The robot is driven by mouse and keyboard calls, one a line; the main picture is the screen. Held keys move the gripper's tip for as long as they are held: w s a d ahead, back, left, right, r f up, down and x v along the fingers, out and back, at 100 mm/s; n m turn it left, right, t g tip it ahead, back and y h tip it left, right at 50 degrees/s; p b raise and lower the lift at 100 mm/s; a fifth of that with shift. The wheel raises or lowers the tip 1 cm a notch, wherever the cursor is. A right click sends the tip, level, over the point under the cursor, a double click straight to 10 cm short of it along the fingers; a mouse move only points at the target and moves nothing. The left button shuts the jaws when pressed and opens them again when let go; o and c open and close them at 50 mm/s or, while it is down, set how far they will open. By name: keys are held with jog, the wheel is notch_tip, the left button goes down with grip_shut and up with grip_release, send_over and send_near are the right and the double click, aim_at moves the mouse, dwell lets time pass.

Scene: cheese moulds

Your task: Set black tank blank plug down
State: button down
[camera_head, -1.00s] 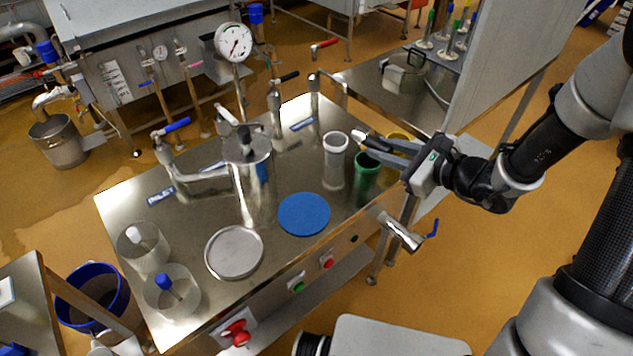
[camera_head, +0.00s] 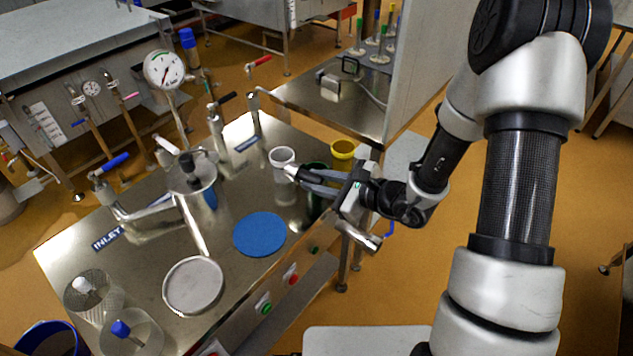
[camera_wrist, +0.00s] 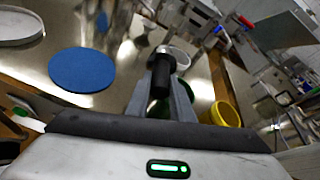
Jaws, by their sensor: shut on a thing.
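The black tank blank plug (camera_wrist: 160,78) is a dark cylinder with a silvery end, between my fingers in the wrist view. My gripper (camera_wrist: 162,85) is shut on it. In the head view my gripper (camera_head: 296,174) reaches in from the right over the steel bench, beside the white mould and in front of the green one. The plug is small and hard to make out there. I cannot tell its exact height above the bench.
A white mould (camera_head: 282,158), a green mould (camera_head: 318,190) and a yellow mould (camera_head: 343,150) stand close to my gripper. Valves and a gauge (camera_head: 164,70) stand behind.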

jog(key=shift+f+b, duration=0.4)
jog(key=shift+b, duration=0.1)
jog(key=shift+f+b, duration=0.25)
jog(key=shift+b, duration=0.05)
jog(key=shift+s, duration=0.1)
jog(key=c, duration=1.6)
grip_release()
jog(key=shift+d+f, duration=0.1)
jog(key=shift+o, duration=0.2)
